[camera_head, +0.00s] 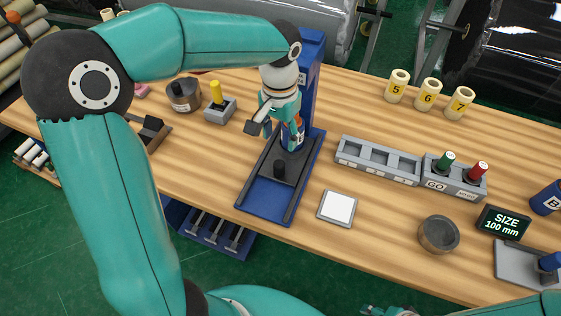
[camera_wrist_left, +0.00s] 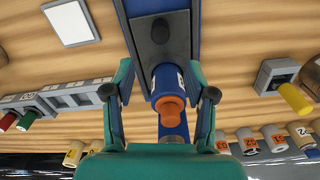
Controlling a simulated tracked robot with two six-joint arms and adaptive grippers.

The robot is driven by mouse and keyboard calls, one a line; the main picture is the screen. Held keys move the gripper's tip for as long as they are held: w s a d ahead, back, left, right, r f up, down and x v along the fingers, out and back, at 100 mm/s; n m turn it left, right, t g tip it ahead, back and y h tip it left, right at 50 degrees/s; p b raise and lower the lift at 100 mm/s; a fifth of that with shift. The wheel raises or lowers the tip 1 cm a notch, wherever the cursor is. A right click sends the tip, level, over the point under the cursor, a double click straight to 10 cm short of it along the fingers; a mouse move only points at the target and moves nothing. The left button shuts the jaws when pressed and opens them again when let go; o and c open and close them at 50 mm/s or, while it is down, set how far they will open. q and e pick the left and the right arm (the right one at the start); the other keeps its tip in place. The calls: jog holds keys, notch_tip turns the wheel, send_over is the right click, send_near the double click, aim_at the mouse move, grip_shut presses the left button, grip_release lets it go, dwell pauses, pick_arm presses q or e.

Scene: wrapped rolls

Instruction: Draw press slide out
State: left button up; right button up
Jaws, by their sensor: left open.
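The blue press (camera_head: 312,62) stands near the middle of the table, with its slide (camera_head: 268,206) running toward the front between dark rails. A dark round knob (camera_head: 280,169) stands on a black plate on the slide; the wrist view shows this knob too (camera_wrist_left: 160,32). A blue cylinder with an orange top (camera_wrist_left: 168,88) stands on the press behind the knob. My left gripper (camera_head: 283,138) is over the press, behind the knob. Its open fingers (camera_wrist_left: 163,82) are on either side of the cylinder, with gaps visible. A teal part, perhaps my right gripper, is cut off at the bottom edge.
A white-topped pad (camera_head: 338,207) and an empty grey rack (camera_head: 377,160) lie right of the press. A yellow-lever box (camera_head: 219,109) stands to the left.

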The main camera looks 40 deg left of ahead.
aim_at(280, 163)
pick_arm(q)
notch_tip(280, 163, down, 11)
jog(key=shift+s+f+p, duration=0.1)
jog(key=shift+f+p, duration=0.1)
jog(key=shift+p, duration=0.2)
jog(key=shift+c, duration=0.2)
grip_shut()
